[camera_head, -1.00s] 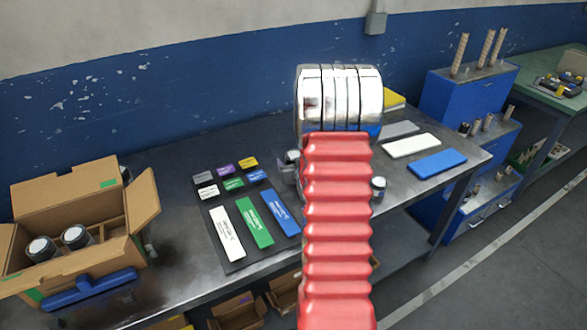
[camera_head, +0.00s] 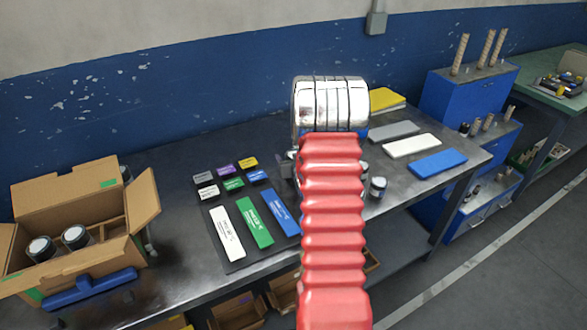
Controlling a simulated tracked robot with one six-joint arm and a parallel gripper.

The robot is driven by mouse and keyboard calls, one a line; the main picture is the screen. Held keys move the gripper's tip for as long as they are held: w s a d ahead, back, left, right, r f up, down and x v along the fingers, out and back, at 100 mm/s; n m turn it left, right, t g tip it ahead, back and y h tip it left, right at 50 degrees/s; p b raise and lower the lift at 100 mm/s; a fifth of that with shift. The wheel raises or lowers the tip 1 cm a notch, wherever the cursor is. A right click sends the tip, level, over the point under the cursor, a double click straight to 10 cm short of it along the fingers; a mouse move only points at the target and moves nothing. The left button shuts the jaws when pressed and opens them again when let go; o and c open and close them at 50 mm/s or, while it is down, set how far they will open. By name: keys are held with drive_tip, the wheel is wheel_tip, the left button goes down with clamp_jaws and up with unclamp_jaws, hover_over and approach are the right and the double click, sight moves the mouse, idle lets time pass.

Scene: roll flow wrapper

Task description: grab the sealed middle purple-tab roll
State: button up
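My red ribbed arm with its chrome joint fills the middle of the view and hides much of the table behind it. Grey metal parts (camera_head: 287,165) peek out at the arm's left edge and may belong to my gripper; its fingertips are hidden. A small dark cylinder with a pale top (camera_head: 378,187) stands on the table just right of the arm. Two similar dark cylinders (camera_head: 76,238) stand in an open cardboard box (camera_head: 60,267) at the left. I cannot make out a purple tab on any of them. A small purple label (camera_head: 225,168) lies among coloured labels on the table.
The dark metal table (camera_head: 175,265) carries white, green (camera_head: 255,222) and blue bars at centre, and grey, white (camera_head: 411,146) and blue slabs at right. A blue-handled tool (camera_head: 90,288) is before the box. Open cartons (camera_head: 238,310) sit below. A blue cabinet (camera_head: 462,103) stands right.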

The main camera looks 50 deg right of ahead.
drive_tip(key=shift+c, duration=0.4)
drive_tip(key=c, duration=1.3)
